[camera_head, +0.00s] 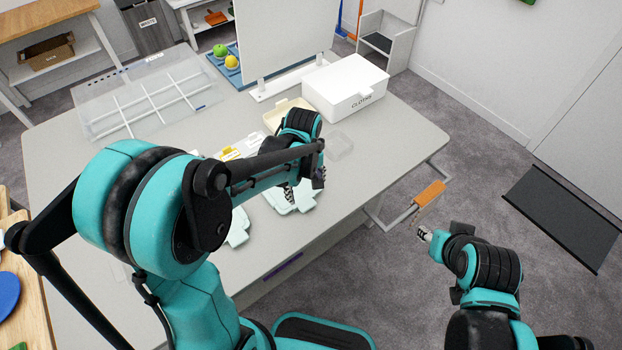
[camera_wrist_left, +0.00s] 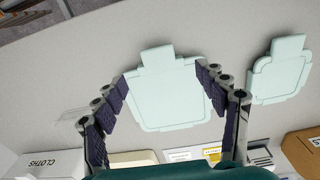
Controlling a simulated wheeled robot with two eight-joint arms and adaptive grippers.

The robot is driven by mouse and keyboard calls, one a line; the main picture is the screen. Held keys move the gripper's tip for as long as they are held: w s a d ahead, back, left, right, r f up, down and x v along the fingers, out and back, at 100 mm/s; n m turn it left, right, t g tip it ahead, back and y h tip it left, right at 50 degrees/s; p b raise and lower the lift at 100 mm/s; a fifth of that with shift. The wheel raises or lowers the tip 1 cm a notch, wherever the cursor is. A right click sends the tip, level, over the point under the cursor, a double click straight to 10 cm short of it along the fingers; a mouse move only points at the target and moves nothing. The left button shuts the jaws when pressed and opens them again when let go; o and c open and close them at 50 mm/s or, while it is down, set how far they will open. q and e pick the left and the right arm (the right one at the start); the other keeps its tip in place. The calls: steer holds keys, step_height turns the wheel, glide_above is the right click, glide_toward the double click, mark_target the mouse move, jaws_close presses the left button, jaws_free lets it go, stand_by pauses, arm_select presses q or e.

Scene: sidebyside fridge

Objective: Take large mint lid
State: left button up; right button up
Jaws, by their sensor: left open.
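The large mint lid (camera_wrist_left: 166,92) lies flat on the grey table, a pale mint plate with a tab. In the head view the large mint lid (camera_head: 303,200) is partly hidden by my left gripper (camera_head: 303,188). In the wrist view my left gripper (camera_wrist_left: 160,78) is open, its two fingers on either side of the lid, with nothing held. I cannot tell whether the fingers touch it. A smaller mint lid (camera_wrist_left: 281,72) lies to its right, and in the head view this smaller lid (camera_head: 238,229) is left of the large one. My right gripper (camera_head: 424,235) is off the table's right side, its jaws unclear.
A white box marked CLOTHS (camera_head: 344,91) and a cream container (camera_head: 284,113) stand behind. A clear lid (camera_head: 339,146) lies nearby. A clear divided tray (camera_head: 150,92) fills the back left.

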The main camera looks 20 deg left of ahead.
mark_target(308, 206)
arm_select(q)
steer(key=shift+w+d+f, duration=0.2)
steer(key=shift+f, duration=0.15)
steer(key=f+b, duration=0.1)
steer(key=f, duration=0.3)
steer(key=f+b, duration=0.2)
steer(key=f, duration=0.1)
steer(key=shift+s+d+f, duration=0.15)
steer(key=shift+s+f, duration=0.05)
steer(key=shift+f, duration=0.15)
steer(key=shift+r, duration=0.1)
steer(key=c, duration=1.3)
